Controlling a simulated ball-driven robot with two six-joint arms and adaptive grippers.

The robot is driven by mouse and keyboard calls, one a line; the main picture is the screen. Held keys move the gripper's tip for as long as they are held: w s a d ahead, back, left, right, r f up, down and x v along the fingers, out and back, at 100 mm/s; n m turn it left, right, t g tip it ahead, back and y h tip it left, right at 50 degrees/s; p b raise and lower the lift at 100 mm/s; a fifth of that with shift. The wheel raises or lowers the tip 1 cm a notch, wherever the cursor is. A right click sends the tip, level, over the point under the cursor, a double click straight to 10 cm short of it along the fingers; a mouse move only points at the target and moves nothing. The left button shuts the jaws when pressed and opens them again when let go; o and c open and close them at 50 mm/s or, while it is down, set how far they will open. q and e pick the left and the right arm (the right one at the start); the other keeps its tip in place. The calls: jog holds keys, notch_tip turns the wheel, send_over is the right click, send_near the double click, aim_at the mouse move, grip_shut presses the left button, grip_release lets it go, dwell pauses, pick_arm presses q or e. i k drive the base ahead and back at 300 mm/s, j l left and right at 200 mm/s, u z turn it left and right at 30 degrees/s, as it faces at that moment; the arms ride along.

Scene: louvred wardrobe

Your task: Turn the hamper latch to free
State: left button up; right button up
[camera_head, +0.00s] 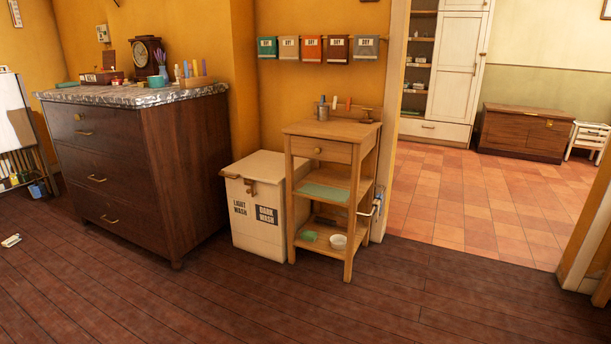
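The hamper (262,228) is a cream box with "LIGHT WASH" and "DARK WASH" labels, standing on the floor between the dark dresser and a small wooden stand. Its lid looks closed. The hamper latch (250,187) is a small brown piece at the front top edge of the hamper, just under the lid. Its exact turn position is too small to tell. Neither of my grippers is in view.
The dark dresser (160,150) stands left of the hamper. The wooden stand (328,150) stands close on its right and overlaps part of it. A small white object (11,241) lies on the floor at far left. The wooden floor (250,305) in front is clear.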

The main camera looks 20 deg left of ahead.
aim_at(249, 190)
jog(key=i+u, duration=0.7)
jog(key=i+l+u, duration=0.1)
jog(key=i+u, duration=0.25)
jog(key=i+j+u, duration=0.25)
jog(key=i+u, duration=1.2)
jog(key=i+l, duration=0.1)
jog(key=i, duration=0.5)
jog(key=i+l, duration=0.1)
jog(key=i, duration=0.55)
jog(key=i+l, duration=0.1)
jog(key=i, duration=0.5)
jog(key=k+l, duration=0.15)
jog(key=l, duration=0.25)
jog(key=k+l+u, duration=0.1)
jog(key=l, duration=0.3)
jog(key=k+l, duration=0.5)
jog(key=l, duration=0.2)
jog(key=k+j, duration=0.1)
jog(key=k, duration=0.25)
jog(key=k+z, duration=0.2)
jog(key=z, duration=3.7)
